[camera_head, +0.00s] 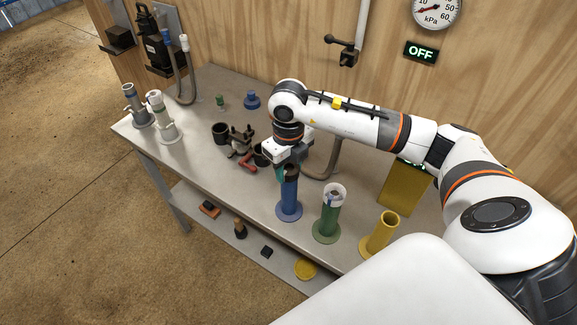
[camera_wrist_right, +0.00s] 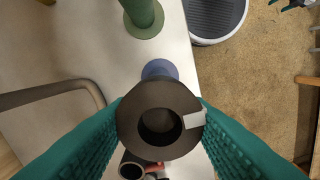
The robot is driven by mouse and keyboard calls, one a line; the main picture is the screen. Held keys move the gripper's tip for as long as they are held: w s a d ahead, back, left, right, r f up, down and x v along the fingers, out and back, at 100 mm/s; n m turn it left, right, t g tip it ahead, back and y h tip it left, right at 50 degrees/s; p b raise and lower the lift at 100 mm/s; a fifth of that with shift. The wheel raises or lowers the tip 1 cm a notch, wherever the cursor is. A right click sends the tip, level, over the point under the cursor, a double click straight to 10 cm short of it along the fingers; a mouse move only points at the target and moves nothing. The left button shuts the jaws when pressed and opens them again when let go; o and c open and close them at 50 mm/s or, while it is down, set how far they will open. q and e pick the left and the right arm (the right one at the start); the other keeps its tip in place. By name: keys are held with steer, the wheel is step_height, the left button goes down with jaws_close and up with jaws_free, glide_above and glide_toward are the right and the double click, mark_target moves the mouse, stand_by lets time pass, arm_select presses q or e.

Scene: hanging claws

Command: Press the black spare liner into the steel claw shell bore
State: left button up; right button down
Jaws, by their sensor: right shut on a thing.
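My right gripper (camera_head: 287,161) is shut on a black flanged piece, the black liner (camera_head: 291,171), at the top of the blue stand (camera_head: 289,197). In the right wrist view, the teal fingers of the gripper (camera_wrist_right: 160,125) hold the ring-shaped black liner (camera_wrist_right: 132,117) from both sides. It has a round central hole and a small white tab. The blue stand's base (camera_wrist_right: 160,69) shows just past it. I cannot tell whether the liner is still seated in the stand. A vise-like fixture (camera_head: 239,142) with a red handle stands left of the gripper. I cannot surely identify the steel shell or its bore. My left gripper is out of view.
A green stand (camera_head: 327,222) with a white-topped piece and a yellow tube stand (camera_head: 380,235) are to the right. Two grey-white upright holders (camera_head: 163,127) are at the bench's left end. A black cup (camera_head: 220,133) sits by the fixture. A hose curves behind the gripper.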

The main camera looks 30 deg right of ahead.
steer(key=shift+r, duration=0.45)
steer(key=c, duration=1.5)
jaws_free()
jaws_close()
step_height(320, 180, up, 18)
steer(key=p, duration=0.9)
steer(key=shift+p, duration=0.4)
